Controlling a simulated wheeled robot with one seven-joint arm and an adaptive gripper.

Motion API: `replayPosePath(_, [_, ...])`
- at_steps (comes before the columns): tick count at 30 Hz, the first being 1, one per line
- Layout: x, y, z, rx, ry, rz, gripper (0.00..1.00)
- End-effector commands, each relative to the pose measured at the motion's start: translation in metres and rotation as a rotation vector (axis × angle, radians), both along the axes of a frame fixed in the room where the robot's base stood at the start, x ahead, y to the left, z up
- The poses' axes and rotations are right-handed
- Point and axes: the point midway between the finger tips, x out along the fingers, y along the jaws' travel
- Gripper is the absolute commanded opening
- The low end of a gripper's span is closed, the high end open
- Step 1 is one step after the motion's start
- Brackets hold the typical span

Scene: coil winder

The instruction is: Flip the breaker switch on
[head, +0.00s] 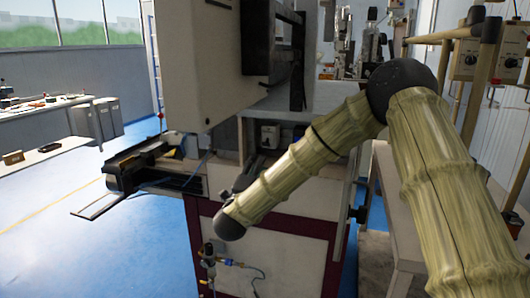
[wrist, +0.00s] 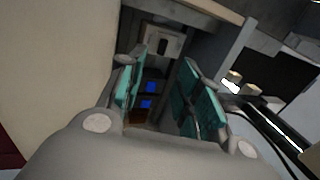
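My gripper (wrist: 163,72) is open in the wrist view, with its two teal-padded fingers apart and nothing between them. It points into a dark recess of the machine. A pale box with a dark front detail (wrist: 160,42), possibly the breaker, is on the recess wall beyond the fingertips. Its switch position cannot be made out. In the head view a small light-grey box (head: 269,135) shows in the recess under the machine's cabinet. There my gripper (head: 246,174) is a small dark shape below and left of that box, partly hidden by my arm.
Two small blue patches (wrist: 150,87) show deeper between the fingers. The large cream cabinet (head: 195,65) bounds the recess closely on the left. A metal edge and fittings (wrist: 262,98) lie close to the right finger. Blue floor (head: 100,240) is clear at left.

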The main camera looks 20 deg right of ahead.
Motion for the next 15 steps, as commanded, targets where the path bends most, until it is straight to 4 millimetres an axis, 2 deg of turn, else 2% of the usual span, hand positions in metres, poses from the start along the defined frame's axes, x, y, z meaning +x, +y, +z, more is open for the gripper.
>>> replayPosePath(5, [0.015,-0.009,0.007,0.0,-0.002,0.0,0.34])
replayPosePath(15, [0.058,-0.037,0.023,0.001,-0.002,0.002,0.34])
